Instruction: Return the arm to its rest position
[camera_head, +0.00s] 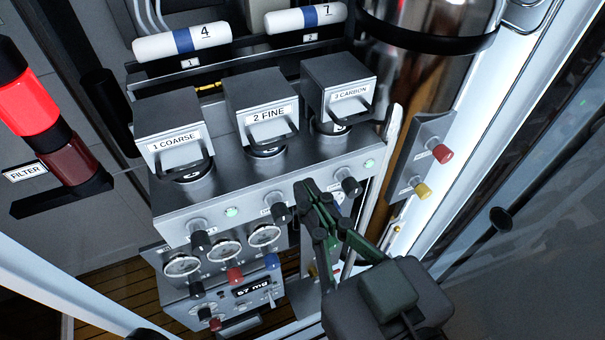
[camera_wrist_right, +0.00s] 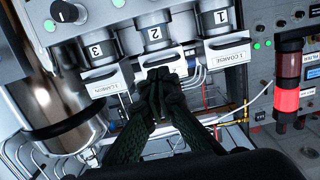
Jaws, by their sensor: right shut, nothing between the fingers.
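My right gripper (camera_head: 317,192) is shut and empty. In the head view it is in front of the panel, close to the knobs on the front edge of the filter shelf (camera_head: 270,208); I cannot tell whether it touches anything. My right arm comes in from the lower right of the head view. My left gripper does not show.
Filter housings 1 COARSE (camera_head: 177,146), 2 FINE (camera_head: 270,113) and 3 CARBON (camera_head: 346,93) stand on the shelf. Gauges (camera_head: 223,251) and a display reading 57 mg (camera_head: 252,287) sit below. A red lamp (camera_head: 25,100) is at left, a steel tank (camera_head: 425,85) at right.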

